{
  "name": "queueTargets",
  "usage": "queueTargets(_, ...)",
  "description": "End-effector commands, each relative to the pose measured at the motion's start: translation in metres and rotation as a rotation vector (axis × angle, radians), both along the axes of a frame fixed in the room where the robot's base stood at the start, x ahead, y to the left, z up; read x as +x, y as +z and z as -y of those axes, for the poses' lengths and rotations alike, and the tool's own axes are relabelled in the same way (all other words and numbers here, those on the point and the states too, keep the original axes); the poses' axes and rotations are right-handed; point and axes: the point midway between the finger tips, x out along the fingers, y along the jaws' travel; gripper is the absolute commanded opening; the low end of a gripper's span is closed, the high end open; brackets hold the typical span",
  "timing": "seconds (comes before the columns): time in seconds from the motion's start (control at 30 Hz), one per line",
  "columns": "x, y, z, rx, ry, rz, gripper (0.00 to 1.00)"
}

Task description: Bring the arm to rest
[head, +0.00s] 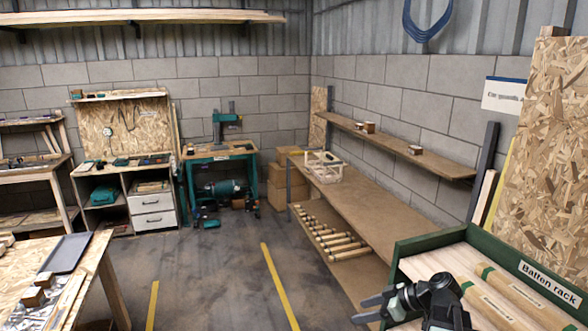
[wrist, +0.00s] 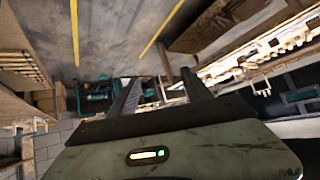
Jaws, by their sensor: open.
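My gripper (head: 366,308) is at the lower right of the head view, over the near left corner of the green batten rack (head: 440,236). Its two dark fingers point left and stand apart, with nothing between them. In the wrist view my gripper (wrist: 159,78) shows the same two fingers spread, with a blurred, tilted room beyond. My arm's dark wrist parts cover some of the rack's contents.
Pale battens, some with olive bands, lie in the rack. A long workbench (head: 385,205) runs along the right wall, with wooden rollers on its lower shelf. A wooden table (head: 95,262) stands at left. The floor (head: 215,275) between, with yellow lines, is clear.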

Motion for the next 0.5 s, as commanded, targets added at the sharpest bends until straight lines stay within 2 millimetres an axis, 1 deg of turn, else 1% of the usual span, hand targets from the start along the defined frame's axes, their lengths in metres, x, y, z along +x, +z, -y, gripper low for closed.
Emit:
queueTargets(0.03, -0.004, -0.014, -0.040, -0.035, 0.045, -0.063, 0.58)
queueTargets(0.1, -0.011, -0.031, -0.080, -0.090, 0.071, -0.157, 0.58)
queueTargets(0.2, -0.024, -0.051, -0.121, -0.179, 0.069, -0.279, 0.58)
queueTargets(0.23, -0.029, -0.057, -0.131, -0.208, 0.060, -0.315, 0.58)
queueTargets(0.3, -0.040, -0.070, -0.148, -0.283, 0.019, -0.397, 0.58)
queueTargets(0.37, -0.050, -0.080, -0.156, -0.356, -0.048, -0.469, 0.58)
queueTargets(0.43, -0.058, -0.088, -0.151, -0.430, -0.162, -0.541, 0.58)
queueTargets(0.47, -0.060, -0.091, -0.145, -0.456, -0.220, -0.568, 0.58)
queueTargets(0.5, -0.063, -0.093, -0.133, -0.486, -0.307, -0.603, 0.58)
